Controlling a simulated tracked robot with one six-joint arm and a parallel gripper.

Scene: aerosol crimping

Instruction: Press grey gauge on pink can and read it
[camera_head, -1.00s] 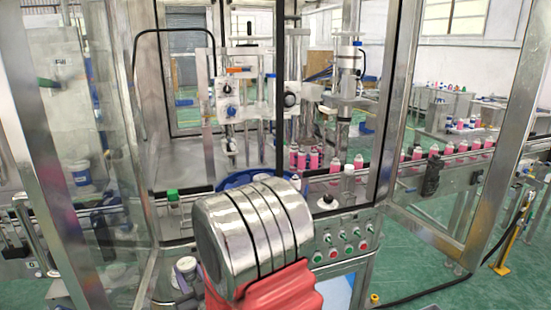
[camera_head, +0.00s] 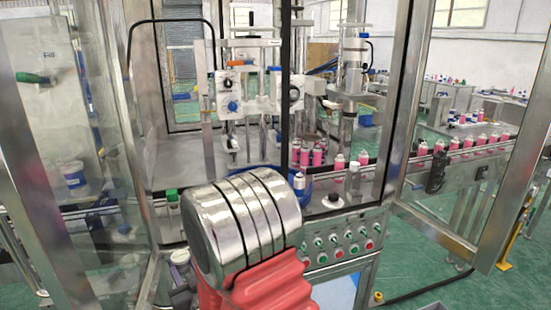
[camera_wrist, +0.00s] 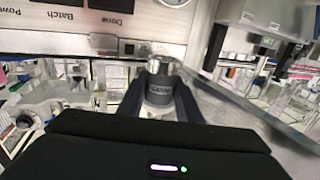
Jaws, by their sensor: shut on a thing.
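In the wrist view my gripper (camera_wrist: 160,92) is shut on the grey gauge (camera_wrist: 159,90), a short dark grey cylinder with a shiny metal top, between two dark fingers. Its readout cannot be made out. In the head view my gripper and the gauge are hidden behind my silver and red arm. Several pink cans with white tops stand in the machine, one (camera_head: 339,160) near its right post and others (camera_head: 303,155) further left. More stand on the conveyor at right. No can shows clearly in the wrist view.
A blue ring (camera_head: 322,183) lies on the machine deck, partly behind my arm. A white-topped item (camera_head: 299,182) stands by it. A button panel (camera_head: 342,243) is at the front. Metal door frames (camera_head: 395,120) flank the opening. A panel with labels (camera_wrist: 100,30) fills the wrist view's top.

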